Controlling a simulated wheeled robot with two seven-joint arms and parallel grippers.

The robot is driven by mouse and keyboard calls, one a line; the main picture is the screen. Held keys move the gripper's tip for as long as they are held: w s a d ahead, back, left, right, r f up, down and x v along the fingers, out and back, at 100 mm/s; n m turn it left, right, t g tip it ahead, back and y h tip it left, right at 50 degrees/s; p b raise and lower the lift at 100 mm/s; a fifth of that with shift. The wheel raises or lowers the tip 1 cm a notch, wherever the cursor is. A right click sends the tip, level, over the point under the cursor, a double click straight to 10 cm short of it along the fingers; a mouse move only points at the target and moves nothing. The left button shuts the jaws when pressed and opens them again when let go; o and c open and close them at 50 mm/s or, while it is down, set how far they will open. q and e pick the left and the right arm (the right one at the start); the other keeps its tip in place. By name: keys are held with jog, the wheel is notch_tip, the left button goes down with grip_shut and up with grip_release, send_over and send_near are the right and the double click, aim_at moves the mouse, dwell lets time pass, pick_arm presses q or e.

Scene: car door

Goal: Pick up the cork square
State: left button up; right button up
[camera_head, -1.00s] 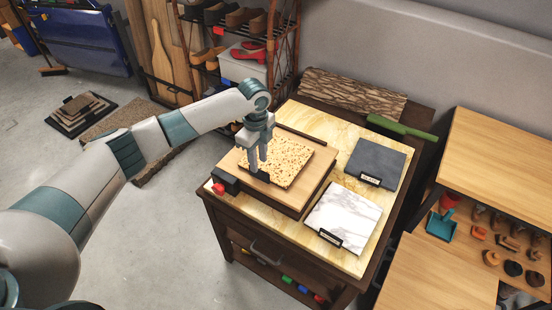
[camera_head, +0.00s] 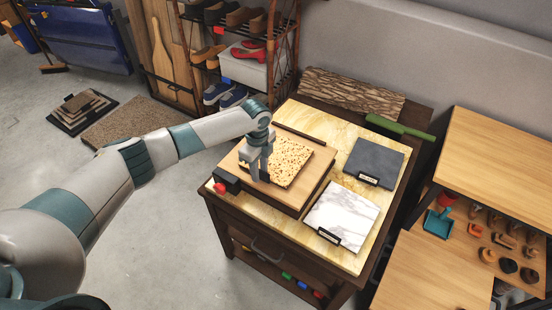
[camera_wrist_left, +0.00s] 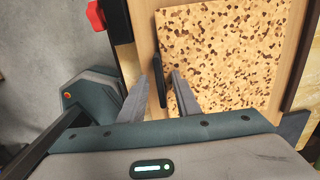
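The cork square (camera_head: 288,163), speckled tan and brown, lies flat on a wooden board (camera_head: 312,190) on the cabinet top. A small black label tab (camera_head: 265,177) sits at its near left edge; the wrist view also shows this tab (camera_wrist_left: 160,58) and the cork (camera_wrist_left: 225,50). My left gripper (camera_head: 257,178) points down at that edge. In the wrist view its fingers (camera_wrist_left: 160,77) are apart, one on each side of the tab, with the right finger overlapping the cork's edge. Contact cannot be told. My right gripper is not in view.
A grey slate square (camera_head: 375,158) and a white marble square (camera_head: 342,212) lie to the right on the cabinet top (camera_head: 340,255). A red-and-black block (camera_head: 226,181) sits at the board's left corner. A green-handled tool (camera_head: 400,128) lies behind.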

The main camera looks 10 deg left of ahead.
pick_arm(q)
grip_shut()
jog(key=shift+w+r, duration=0.1)
jog(key=shift+r+b, duration=0.35)
jog(key=shift+r, duration=0.1)
jog(key=r, duration=0.1)
jog(key=r+b, duration=0.1)
jog(key=r, duration=0.1)
jog(key=shift+w+d+b, duration=0.2)
jog(key=shift+d+b, duration=0.1)
jog(key=shift+b, duration=0.1)
jog(key=w+d+r+b, duration=0.4)
jog(key=w+d+r, duration=0.2)
jog(key=d, duration=0.3)
jog(key=shift+w+r+b, duration=0.15)
jog(key=shift+r+b, duration=0.2)
jog(key=shift+r, duration=0.15)
